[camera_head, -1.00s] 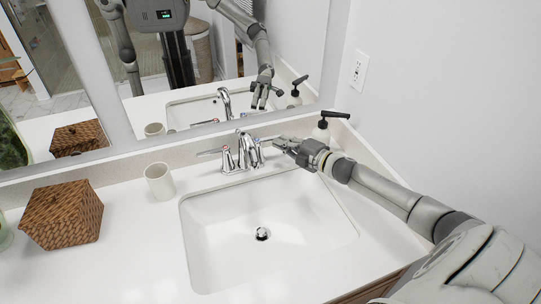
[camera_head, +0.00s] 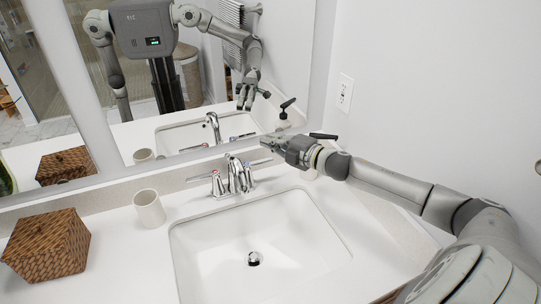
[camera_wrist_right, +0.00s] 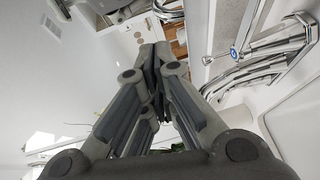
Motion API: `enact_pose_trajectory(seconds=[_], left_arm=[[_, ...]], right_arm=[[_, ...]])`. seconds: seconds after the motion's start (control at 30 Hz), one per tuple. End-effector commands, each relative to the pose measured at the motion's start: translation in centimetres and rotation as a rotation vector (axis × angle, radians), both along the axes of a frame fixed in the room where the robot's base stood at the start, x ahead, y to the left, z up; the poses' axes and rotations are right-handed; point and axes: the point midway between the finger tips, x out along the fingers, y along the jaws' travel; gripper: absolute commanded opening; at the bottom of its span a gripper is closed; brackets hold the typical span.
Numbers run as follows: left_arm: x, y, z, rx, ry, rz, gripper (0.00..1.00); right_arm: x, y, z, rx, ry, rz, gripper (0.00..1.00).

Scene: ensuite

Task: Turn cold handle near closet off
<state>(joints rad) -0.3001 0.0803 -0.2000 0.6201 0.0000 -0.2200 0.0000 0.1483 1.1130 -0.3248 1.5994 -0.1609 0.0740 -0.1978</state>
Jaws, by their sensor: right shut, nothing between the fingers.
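The chrome faucet (camera_head: 235,174) stands behind the sink. Its cold handle (camera_head: 258,162), right of the spout, has its lever pointing out to the right. A blue mark on a faucet handle (camera_wrist_right: 234,53) shows in the right wrist view, at the right. The hot handle (camera_head: 204,178), with a red mark, points left. My right gripper (camera_head: 266,143) is shut and empty, just above and behind the end of the cold lever, and appears apart from it. Its closed fingers (camera_wrist_right: 156,65) fill the middle of the wrist view. My left gripper is not in view.
The white sink (camera_head: 253,232) lies in front of the faucet. A white cup (camera_head: 149,209) and a woven box (camera_head: 47,246) stand at the left. A soap dispenser (camera_head: 322,136) is partly hidden behind my right gripper. The mirror (camera_head: 185,110) rises close behind.

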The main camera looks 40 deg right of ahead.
Motion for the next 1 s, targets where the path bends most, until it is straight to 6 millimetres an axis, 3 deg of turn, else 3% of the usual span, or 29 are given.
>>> enact_pose_trajectory(seconds=[0.23, 0.4, 0.73, 0.87, 1.0], left_arm=[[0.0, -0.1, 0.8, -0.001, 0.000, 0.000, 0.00], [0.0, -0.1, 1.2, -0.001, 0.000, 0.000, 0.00], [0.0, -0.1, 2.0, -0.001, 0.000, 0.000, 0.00], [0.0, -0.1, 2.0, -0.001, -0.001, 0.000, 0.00], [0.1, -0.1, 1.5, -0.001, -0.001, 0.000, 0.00]], right_arm=[[-1.6, 6.0, -2.6, 0.016, -0.039, -0.069, 0.00], [-3.7, 7.5, -3.4, 0.004, -0.059, -0.190, 0.00], [-11.0, 5.6, -7.2, -0.089, 0.036, -0.440, 0.00], [-12.0, 5.0, -7.7, -0.109, 0.053, -0.476, 0.00], [-10.9, 4.7, -7.9, -0.114, 0.051, -0.479, 0.00]])
